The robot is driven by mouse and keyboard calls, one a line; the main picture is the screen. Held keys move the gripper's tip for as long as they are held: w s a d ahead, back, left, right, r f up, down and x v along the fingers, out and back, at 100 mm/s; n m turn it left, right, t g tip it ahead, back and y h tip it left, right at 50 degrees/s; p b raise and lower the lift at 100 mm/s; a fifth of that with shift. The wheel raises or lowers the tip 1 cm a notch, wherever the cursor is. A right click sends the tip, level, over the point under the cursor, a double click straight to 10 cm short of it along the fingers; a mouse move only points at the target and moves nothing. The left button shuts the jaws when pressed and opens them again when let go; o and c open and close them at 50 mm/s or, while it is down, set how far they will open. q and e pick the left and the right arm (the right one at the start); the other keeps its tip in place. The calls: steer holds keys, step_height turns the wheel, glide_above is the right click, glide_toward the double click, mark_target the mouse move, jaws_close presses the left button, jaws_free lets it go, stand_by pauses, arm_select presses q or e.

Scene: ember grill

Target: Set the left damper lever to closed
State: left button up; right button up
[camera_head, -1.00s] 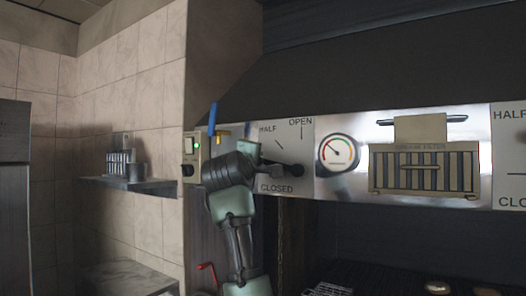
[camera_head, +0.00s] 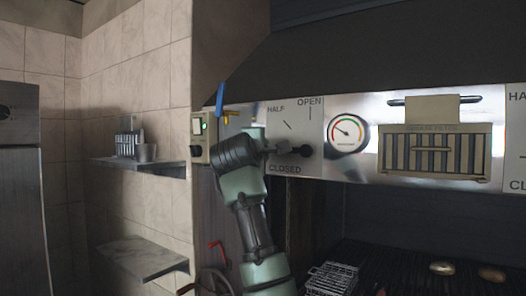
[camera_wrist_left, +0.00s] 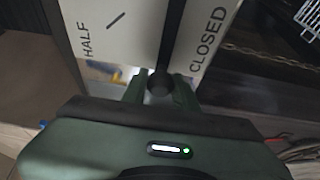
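The left damper lever (camera_head: 284,150) is a dark rod on a white plate (camera_head: 275,119) marked OPEN, HALF and CLOSED. In the head view it runs left from its dark round hub (camera_head: 305,152), roughly level, just above the word CLOSED. In the left wrist view its round black knob (camera_wrist_left: 160,84) sits between the two green fingers of my left gripper (camera_wrist_left: 160,90). The fingers look shut on the knob, with little gap. In the head view my left gripper (camera_head: 264,147) is at the lever's left end. My right gripper is not in view.
A blue-handled valve (camera_head: 220,98) and a switch box (camera_head: 200,136) are close to my left wrist. A gauge (camera_head: 346,133) and a filter (camera_head: 435,150) are to the right. A wall shelf (camera_head: 140,166) is at the left. The grill (camera_head: 400,268) lies below.

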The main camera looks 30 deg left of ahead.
arm_select(q)
steer(key=o, duration=0.4)
steer(key=shift+f, duration=0.25)
steer(key=shift+r, duration=0.1)
steer(key=shift+s+d+b, duration=0.1)
steer(key=shift+s+b, duration=0.3)
steer(key=b+v, duration=0.3)
steer(key=v, duration=0.4)
